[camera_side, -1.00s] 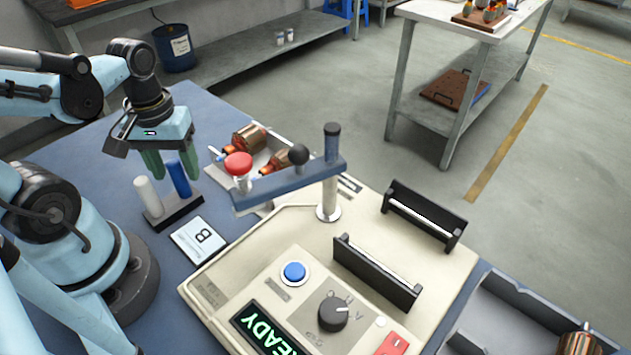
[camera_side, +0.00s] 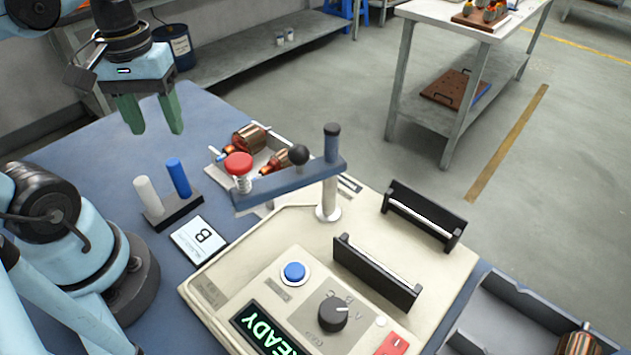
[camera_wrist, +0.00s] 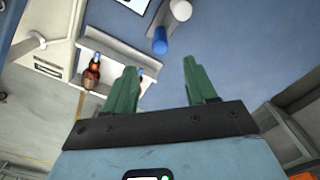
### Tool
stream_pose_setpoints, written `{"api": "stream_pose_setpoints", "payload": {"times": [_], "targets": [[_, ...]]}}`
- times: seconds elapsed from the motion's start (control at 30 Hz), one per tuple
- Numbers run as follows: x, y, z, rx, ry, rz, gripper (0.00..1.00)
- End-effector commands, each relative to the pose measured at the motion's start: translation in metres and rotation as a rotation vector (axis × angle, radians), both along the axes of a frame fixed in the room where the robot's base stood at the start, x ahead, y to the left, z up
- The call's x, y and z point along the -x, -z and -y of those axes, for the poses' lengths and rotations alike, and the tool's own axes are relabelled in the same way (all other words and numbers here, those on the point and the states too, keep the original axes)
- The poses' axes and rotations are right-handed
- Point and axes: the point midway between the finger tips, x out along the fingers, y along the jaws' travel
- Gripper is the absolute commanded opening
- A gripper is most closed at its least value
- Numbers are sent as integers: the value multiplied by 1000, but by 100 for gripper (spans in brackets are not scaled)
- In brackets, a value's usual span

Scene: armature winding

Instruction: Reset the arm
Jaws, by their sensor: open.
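My gripper (camera_side: 156,118) has green fingers. It hangs in the air above the blue table, up and to the left of a dark holder (camera_side: 176,211) with a white peg (camera_side: 148,194) and a blue peg (camera_side: 179,177). The fingers are open with nothing between them. In the wrist view my gripper (camera_wrist: 157,78) shows its two fingers apart, with the blue peg (camera_wrist: 160,42) beyond them near the top.
The blue table's back-left area is clear.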

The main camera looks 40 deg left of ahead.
Motion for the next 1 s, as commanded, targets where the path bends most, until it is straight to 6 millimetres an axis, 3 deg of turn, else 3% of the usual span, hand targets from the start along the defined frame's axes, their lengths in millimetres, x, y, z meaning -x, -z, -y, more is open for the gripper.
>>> {"api": "stream_pose_setpoints", "payload": {"times": [0.37, 0.47, 0.73, 1.0], "targets": [[-2, 0, 1, -3, 14, 11, 56], [-16, 8, 5, -26, 103, 81, 56], [-82, 30, 41, -160, 544, 449, 56], [-103, 24, 60, -224, 702, 595, 56]]}}
